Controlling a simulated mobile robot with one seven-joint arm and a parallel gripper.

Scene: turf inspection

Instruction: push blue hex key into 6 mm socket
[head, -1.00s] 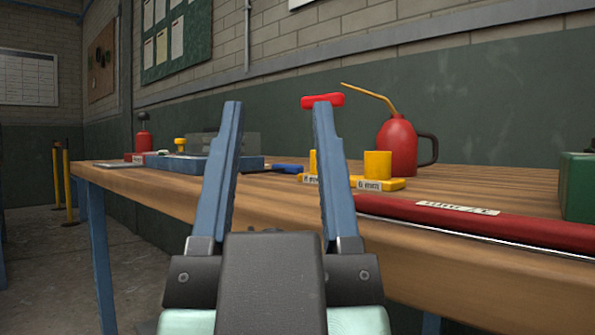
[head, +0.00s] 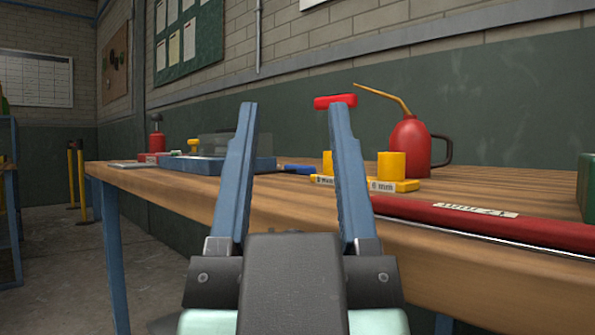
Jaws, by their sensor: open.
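My gripper (head: 295,104) is open and empty, its two blue fingers pointing up and forward in front of the bench. Beyond it a yellow block (head: 408,186) carries two yellow cylindrical sockets. The right socket (head: 391,165) has a label that reads 6 mm. The left socket (head: 327,162) is partly behind the right finger, and its label is hard to read. A red T-shaped handle (head: 335,101) shows above the left socket; its shaft is hidden by the finger. A small blue item (head: 298,169), perhaps the blue hex key, lies left of the block, seen between the fingers.
A red oil can (head: 410,146) stands behind the block. A long red bar (head: 480,217) lies along the bench's front edge. A blue tray (head: 205,166) with a clear cover is at left. A green box (head: 586,187) is at far right. The wooden bench (head: 290,203) has bare room between.

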